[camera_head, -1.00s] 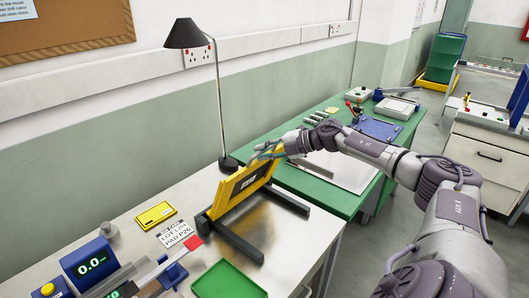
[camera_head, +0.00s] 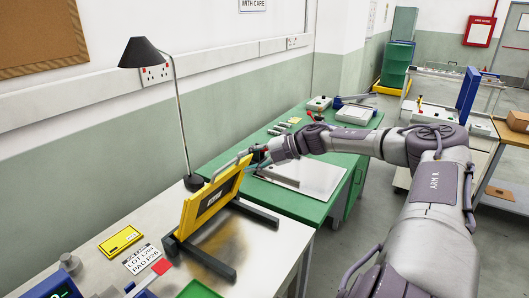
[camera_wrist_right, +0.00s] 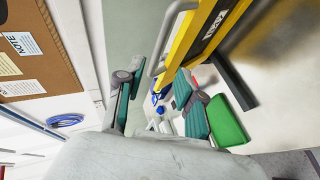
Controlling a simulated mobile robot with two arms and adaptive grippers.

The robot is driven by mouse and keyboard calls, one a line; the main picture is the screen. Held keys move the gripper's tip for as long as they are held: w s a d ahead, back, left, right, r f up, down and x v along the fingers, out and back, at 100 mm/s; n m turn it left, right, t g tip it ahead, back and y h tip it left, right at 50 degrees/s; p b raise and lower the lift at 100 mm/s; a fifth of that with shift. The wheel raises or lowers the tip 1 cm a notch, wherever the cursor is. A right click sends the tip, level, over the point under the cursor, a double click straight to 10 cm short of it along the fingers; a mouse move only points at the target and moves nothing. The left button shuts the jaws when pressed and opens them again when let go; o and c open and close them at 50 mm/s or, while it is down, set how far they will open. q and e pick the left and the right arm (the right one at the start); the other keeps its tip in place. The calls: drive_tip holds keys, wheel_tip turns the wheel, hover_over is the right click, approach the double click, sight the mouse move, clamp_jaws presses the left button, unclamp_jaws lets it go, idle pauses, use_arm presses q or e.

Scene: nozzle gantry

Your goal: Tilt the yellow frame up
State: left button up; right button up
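The yellow frame (camera_head: 196,207) stands steeply raised on a dark base with two legs on the pale bench. A grey bar handle (camera_head: 229,166) runs along its top edge. In the wrist view the frame (camera_wrist_right: 198,32) and its handle (camera_wrist_right: 169,38) show at the top. My right gripper (camera_head: 256,157) is at the frame's upper right corner, by the handle's far end. In the wrist view its two fingers (camera_wrist_right: 158,88) are spread with a gap between them. The handle shows just beyond that gap; I cannot tell whether a finger touches it. My left gripper is out of view.
A black desk lamp (camera_head: 141,52) stands behind the frame near the wall. A yellow case (camera_head: 120,241) and a white label card (camera_head: 140,258) lie left of the base. A green tray (camera_head: 199,290) lies in front. A green bench (camera_head: 290,204) adjoins beyond.

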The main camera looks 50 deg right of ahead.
drive_tip(key=v, duration=0.5)
idle(0.6)
